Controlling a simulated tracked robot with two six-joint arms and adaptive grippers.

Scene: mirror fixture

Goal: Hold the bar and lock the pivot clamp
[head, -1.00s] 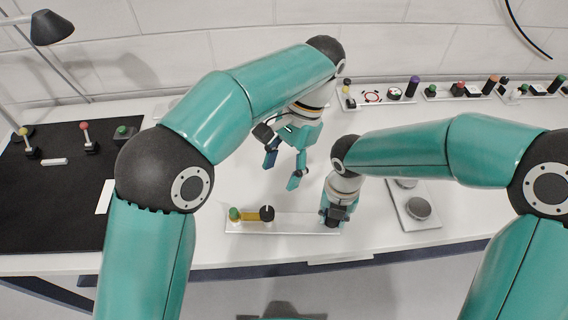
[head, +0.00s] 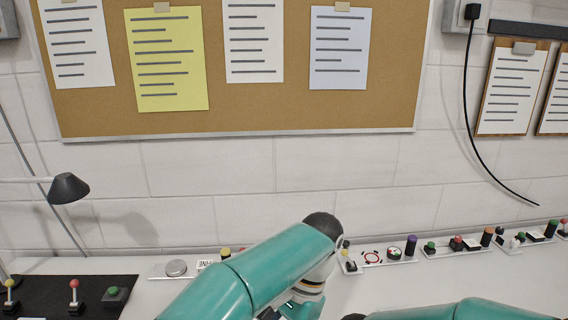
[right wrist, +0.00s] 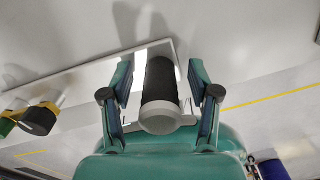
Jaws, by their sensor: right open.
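In the right wrist view my right gripper (right wrist: 160,72) is open, with one finger on each side of a black cylinder (right wrist: 160,84) with a grey collar. The cylinder stands at the end of a white plate (right wrist: 72,84). Left of it are a yellow part (right wrist: 52,98), a black knob (right wrist: 38,120) and a green piece at the picture's edge. I cannot tell which part is the pivot clamp. In the head view my left gripper (head: 300,311) is cut off by the bottom edge, so its fingers are hidden. The fixture is out of the head view.
A row of trays (head: 385,264) with knobs and handles lines the table's back edge. A dark mat (head: 40,300) with several levers lies at the left, under a lamp (head: 68,188). A pinboard (head: 270,110) hangs on the wall.

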